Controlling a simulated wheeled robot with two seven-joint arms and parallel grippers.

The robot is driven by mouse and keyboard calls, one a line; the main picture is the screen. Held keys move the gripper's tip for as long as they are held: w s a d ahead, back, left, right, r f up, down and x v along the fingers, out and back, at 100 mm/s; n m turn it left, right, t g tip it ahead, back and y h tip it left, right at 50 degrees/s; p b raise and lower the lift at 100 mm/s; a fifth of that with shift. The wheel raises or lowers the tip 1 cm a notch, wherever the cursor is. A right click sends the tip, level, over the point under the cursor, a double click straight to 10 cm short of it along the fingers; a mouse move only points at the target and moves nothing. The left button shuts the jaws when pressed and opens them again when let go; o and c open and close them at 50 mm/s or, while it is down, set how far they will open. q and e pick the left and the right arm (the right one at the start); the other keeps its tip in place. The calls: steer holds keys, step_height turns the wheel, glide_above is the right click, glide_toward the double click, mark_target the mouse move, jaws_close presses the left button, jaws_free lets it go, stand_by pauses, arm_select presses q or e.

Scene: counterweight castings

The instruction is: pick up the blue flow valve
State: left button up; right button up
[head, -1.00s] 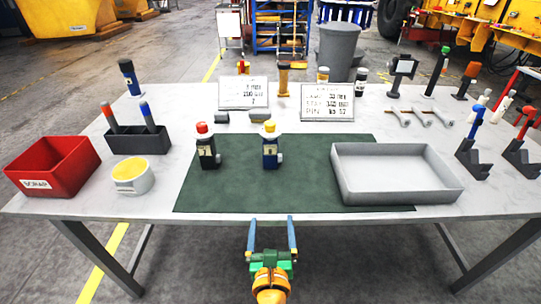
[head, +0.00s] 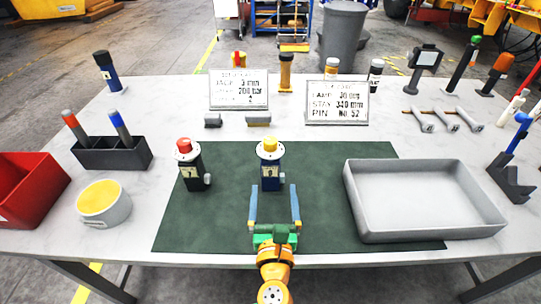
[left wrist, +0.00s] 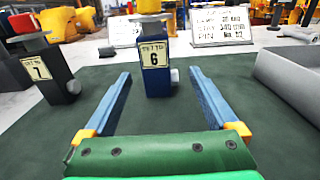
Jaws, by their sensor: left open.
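The blue flow valve (head: 270,165), with a yellow cap and a tag reading 6, stands upright on the green mat (head: 225,225). It also shows in the left wrist view (left wrist: 153,62), ahead and roughly between the finger lines. My left gripper (head: 275,190) is open and empty, low over the mat, its two blue fingers pointing at the valve from the near side. The fingertips are close to the valve but not around it. A black valve (head: 192,167) with a red cap and a tag that seems to read 7 (left wrist: 40,65) stands to the left. My right gripper is not in view.
A red bin (head: 45,185), a yellow-topped round tub (head: 104,204) and a dark holder (head: 112,155) stand left. Two sign plates (head: 238,90) (head: 337,104) stand behind. The mat between both valves is clear.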

mark_target(271, 176)
arm_select(q)
steer(key=shift+w+a+r, duration=0.1)
steer(key=shift+w+a, duration=0.1)
steer(key=shift+w, duration=0.65)
steer(key=shift+w+a+f, duration=0.1)
steer(key=shift+w+f, duration=0.05)
steer(key=shift+w, duration=0.85)
steer(key=shift+w+a+f, duration=0.1)
steer(key=shift+w+f, duration=0.05)
steer(key=shift+w, duration=0.8)
steer(key=shift+s+r, duration=0.1)
steer(key=shift+s, duration=0.1)
steer(key=c, duration=0.6)
steer(key=shift+r, duration=0.1)
jaws_close()
